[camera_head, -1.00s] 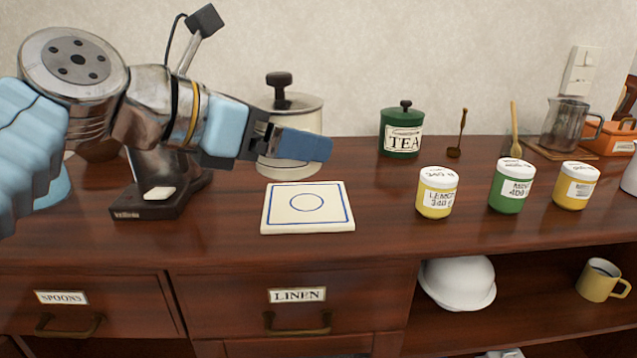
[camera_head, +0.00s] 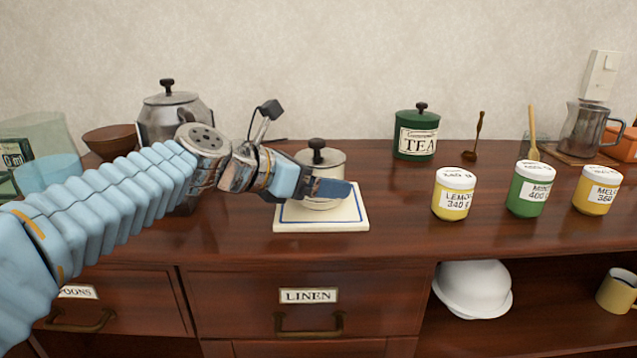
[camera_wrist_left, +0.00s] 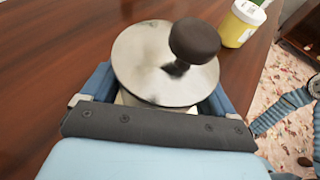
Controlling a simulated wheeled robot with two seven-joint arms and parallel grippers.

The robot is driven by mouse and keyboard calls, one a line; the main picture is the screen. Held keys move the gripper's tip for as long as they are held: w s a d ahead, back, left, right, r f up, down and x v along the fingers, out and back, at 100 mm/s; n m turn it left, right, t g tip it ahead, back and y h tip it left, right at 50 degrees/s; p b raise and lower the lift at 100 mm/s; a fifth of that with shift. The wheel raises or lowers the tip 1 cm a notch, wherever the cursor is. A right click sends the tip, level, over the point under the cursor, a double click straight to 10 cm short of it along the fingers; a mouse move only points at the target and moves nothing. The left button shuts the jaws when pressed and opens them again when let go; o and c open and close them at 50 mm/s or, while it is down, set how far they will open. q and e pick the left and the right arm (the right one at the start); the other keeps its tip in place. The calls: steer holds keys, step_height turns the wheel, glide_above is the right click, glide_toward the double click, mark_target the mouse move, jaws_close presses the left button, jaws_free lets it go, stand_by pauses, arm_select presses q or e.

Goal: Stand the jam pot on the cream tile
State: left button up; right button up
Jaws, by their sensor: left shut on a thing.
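The jam pot (camera_head: 325,160) is a cream pot with a metal lid and a dark round knob. My left gripper (camera_head: 326,189) is shut around its body, with one blue finger across its front. The pot is upright over the cream tile (camera_head: 290,224), a square slab with a blue border line. The pot hides the middle of the tile, and I cannot tell whether its base touches it. In the left wrist view, the jam pot's lid (camera_wrist_left: 150,70) sits between the two fingers of the left gripper (camera_wrist_left: 160,85). My right gripper is not in view.
A green tea tin (camera_head: 417,140) stands behind, to the right. Lemon (camera_head: 453,200), green (camera_head: 528,195) and yellow (camera_head: 597,195) jars stand to the right of the tile. A metal kettle (camera_head: 160,120) stands left behind my arm. The wood between tile and lemon jar is clear.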

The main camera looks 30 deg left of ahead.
arm_select(q)
steer(key=shift+f, duration=0.1)
steer(key=o, duration=1.2)
steer(key=shift+f, duration=0.1)
steer(key=shift+c, duration=0.2)
steer(key=shift+r, duration=0.25)
steer(key=v, duration=1.2)
steer(key=shift+f, duration=0.15)
